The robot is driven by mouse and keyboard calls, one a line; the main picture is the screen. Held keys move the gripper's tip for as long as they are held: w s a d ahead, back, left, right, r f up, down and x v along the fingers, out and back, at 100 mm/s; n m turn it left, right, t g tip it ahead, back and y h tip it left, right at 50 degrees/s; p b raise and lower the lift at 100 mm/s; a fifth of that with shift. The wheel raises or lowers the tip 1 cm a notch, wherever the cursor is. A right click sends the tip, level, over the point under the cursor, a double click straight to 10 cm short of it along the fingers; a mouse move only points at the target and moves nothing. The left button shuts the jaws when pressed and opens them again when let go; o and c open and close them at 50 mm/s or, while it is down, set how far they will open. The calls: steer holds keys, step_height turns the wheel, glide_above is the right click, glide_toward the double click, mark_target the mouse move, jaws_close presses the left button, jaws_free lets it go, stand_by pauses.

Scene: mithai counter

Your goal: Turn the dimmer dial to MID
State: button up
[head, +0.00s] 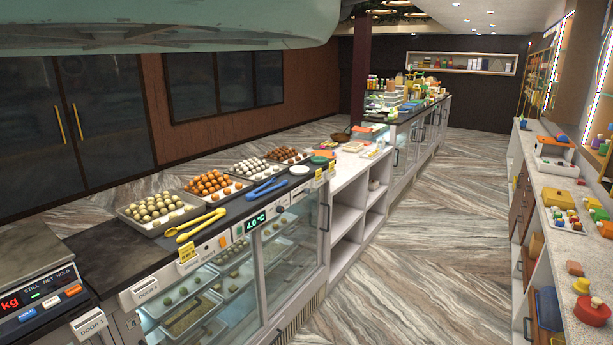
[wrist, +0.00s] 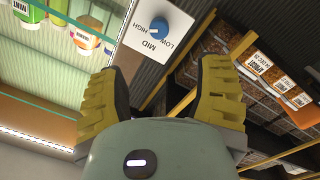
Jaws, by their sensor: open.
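The dimmer dial is a blue knob (wrist: 158,25) on a white plate (wrist: 150,52) marked LOW, MID and HIGH, near the top middle of the wrist view. A small pale mark shows on the knob, but I cannot tell for sure which label it points at. My gripper (wrist: 161,75) is open, its two yellow-padded fingers apart on either side below the plate in the picture. Nothing is between the fingers, and they appear clear of the knob. I cannot make out the dial or the gripper in the head view.
In the wrist view, shelves with labelled boxes (wrist: 275,75) are at right and bottles (wrist: 85,38) on a shelf at left. In the head view, a counter with sweet trays (head: 160,212) runs away from me; the patterned floor (head: 440,240) beside it is clear.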

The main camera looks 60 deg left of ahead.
steer(key=shift+x, duration=6.9)
steer(key=shift+c, duration=0.3)
jaws_close()
